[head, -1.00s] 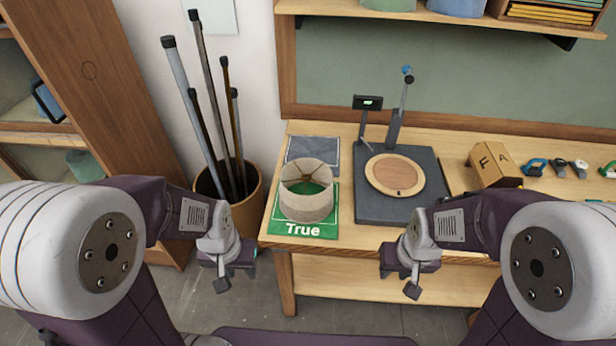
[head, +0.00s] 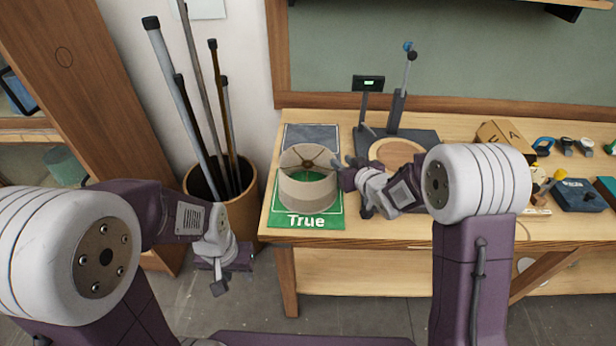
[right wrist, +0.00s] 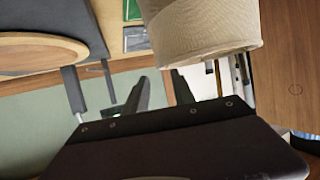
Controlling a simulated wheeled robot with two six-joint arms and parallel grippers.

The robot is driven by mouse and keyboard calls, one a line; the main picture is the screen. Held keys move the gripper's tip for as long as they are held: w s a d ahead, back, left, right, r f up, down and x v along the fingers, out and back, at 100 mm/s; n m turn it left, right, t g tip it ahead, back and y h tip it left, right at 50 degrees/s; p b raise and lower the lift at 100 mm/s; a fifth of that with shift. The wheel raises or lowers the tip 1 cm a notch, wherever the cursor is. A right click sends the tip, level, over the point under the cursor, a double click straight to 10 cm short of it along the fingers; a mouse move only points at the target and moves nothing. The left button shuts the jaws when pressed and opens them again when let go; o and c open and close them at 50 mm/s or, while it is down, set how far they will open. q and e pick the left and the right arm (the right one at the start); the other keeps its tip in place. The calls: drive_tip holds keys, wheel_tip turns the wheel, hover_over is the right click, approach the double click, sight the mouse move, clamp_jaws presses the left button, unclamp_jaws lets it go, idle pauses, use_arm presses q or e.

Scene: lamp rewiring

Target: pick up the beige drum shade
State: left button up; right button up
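The beige drum shade (head: 307,188) stands upright on a green mat marked "True" (head: 276,213), at the left end of the workbench. A spoked fitting shows inside its open top. My right gripper (head: 344,175) is just to the right of the shade and looks open. In the right wrist view the shade (right wrist: 203,28) fills the upper middle, beyond my two spread fingers (right wrist: 160,92), with nothing seen between them. Whether a finger touches the shade is unclear. My left gripper (head: 221,275) hangs in front of the bench, away from the shade; its fingers are hard to make out.
A grey pad (head: 310,135) lies behind the shade. A dark stand with a round wooden disc (head: 399,152) is to the right, close to my right forearm. A bin of poles (head: 243,210) stands left of the bench. Small parts and boxes lie on the bench's right side.

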drive_tip(key=p+x, duration=0.1)
drive_tip(key=x, duration=0.4)
drive_tip(key=shift+f, duration=0.25)
drive_tip(key=shift+s+r, duration=0.1)
drive_tip(key=shift+s, duration=0.1)
clamp_jaws()
idle(0.8)
